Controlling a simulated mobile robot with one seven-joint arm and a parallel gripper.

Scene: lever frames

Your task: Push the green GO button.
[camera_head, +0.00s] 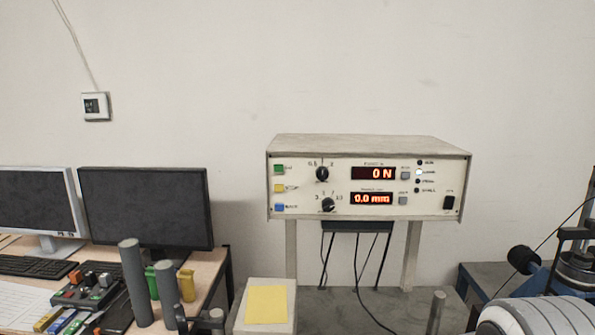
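The green button (279,169) is the top one of three square buttons in a column at the left of the control box's (340,212) front panel. Its label is too small to read surely. A yellow button (279,188) sits below it and a blue button (279,207) at the bottom. The upper red display (374,173) reads 0 N and the lower display (371,198) reads 0.0 mm. One lamp (419,172) at the right is lit pale. My gripper does not show in this view, and nothing covers the green button.
Two dials (322,174) are right of the buttons. A desk at left holds monitors (146,207), a keyboard (38,266) and upright grey cylinders (134,283). A pale block with a yellow sheet (267,304) stands below the box. A rounded grey-white part (535,316) fills the lower right corner.

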